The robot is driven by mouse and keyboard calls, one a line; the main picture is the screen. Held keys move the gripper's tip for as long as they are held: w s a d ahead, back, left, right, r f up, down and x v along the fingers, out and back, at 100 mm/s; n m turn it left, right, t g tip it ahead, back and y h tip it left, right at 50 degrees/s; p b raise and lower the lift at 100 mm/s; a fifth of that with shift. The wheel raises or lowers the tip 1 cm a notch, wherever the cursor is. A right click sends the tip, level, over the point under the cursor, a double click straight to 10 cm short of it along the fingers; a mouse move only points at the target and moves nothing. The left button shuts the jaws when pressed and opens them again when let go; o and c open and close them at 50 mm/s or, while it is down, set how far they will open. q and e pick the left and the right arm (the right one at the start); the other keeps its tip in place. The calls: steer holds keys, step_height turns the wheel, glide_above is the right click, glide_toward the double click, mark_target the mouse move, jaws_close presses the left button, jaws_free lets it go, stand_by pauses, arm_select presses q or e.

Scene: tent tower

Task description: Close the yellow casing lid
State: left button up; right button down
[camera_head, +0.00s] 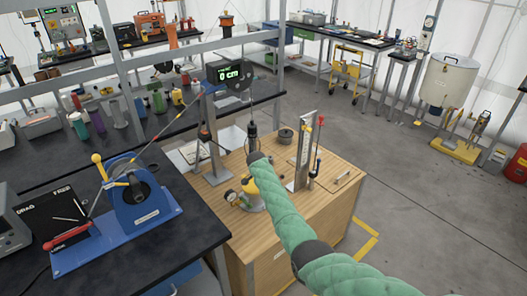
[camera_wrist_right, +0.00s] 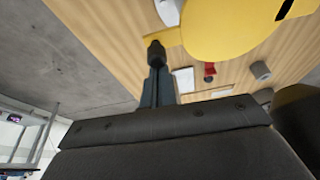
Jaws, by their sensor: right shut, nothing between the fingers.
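The yellow casing (camera_head: 247,196) stands on the wooden bench, partly hidden behind my right arm. In the right wrist view a large rounded yellow piece (camera_wrist_right: 225,25) fills the top right, with a dark slot near its edge. I cannot tell how far its lid is open. My right gripper (camera_wrist_right: 156,50) is shut and empty, its dark fingertips close beside the yellow piece; I cannot tell if they touch. In the head view my green-sleeved right arm reaches in from the lower right to the casing, and its fingers are hidden. My left gripper is not in view.
The wooden bench (camera_head: 315,225) also carries a pressure gauge (camera_head: 230,196), an upright scale stand (camera_head: 303,155) and a dark round weight (camera_head: 285,136). A blue winch (camera_head: 142,198) stands on the black table at left. A "0 cm" display (camera_head: 228,74) hangs above. Open floor lies right.

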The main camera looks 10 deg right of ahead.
steer(key=shift+s+a+f, duration=0.1)
steer(key=shift+a, duration=0.1)
stand_by(0.4)
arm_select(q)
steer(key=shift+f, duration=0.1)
arm_select(e)
steer(key=shift+a+r, duration=0.15)
steer(key=shift+r, duration=0.25)
steer(key=b+v, duration=0.2)
steer(key=v, duration=0.2)
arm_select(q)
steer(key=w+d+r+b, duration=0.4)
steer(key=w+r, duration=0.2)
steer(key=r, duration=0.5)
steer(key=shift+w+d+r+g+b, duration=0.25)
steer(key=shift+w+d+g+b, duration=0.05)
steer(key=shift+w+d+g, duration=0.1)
arm_select(e)
steer(key=s+a, duration=0.5)
steer(key=a, duration=0.5)
steer(key=shift+s+a, duration=0.2)
steer(key=shift+s, duration=0.1)
